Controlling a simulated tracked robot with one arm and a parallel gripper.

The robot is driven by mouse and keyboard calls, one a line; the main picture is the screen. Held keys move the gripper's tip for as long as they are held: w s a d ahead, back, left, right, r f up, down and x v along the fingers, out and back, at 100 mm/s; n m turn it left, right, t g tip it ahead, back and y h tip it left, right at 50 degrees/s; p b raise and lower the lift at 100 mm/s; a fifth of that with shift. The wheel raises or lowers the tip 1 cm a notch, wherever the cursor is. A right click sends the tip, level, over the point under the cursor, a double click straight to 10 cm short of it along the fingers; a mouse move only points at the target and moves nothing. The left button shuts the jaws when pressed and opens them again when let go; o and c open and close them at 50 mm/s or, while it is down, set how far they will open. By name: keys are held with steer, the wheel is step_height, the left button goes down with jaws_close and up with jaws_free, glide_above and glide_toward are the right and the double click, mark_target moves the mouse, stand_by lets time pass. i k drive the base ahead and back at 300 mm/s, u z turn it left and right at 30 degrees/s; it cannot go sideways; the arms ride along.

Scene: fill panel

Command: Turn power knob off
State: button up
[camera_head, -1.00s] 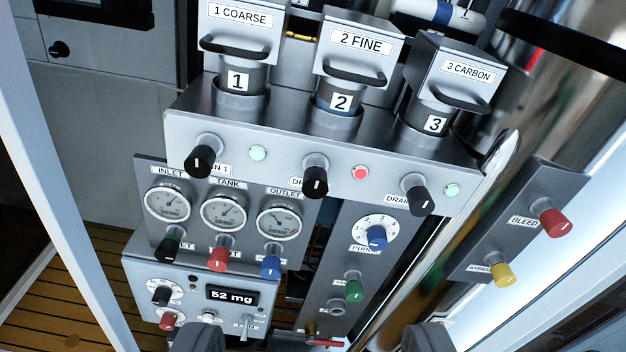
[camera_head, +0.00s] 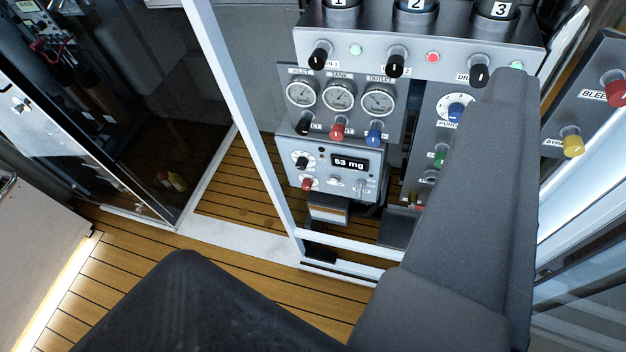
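The control box (camera_head: 325,150) hangs low on the panel and has a display (camera_head: 350,163) reading 53 mg. On its face are a black dial knob (camera_head: 301,163), a red knob (camera_head: 307,184) and a small toggle switch (camera_head: 360,190). The lettering is too small to read, so I cannot tell which one is the power knob. Large dark parts, apparently mine, fill the bottom and the right of the view. I cannot make out fingertips or my gripper's opening in them. No part of mine visibly holds a knob.
Above the box are gauges (camera_head: 340,96) with black, red and blue knobs below them. A white post (camera_head: 240,120) and low rail (camera_head: 345,245) stand left of and below the panel. The bleed plate (camera_head: 592,105) is at the right. Wooden floor (camera_head: 130,255) is open at left.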

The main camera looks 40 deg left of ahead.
mark_target(306, 185)
steer(key=z, duration=0.85)
steer(key=k, duration=1.4)
steer(key=u, duration=0.8)
steer(key=i, duration=1.05)
steer(key=z, duration=0.05)
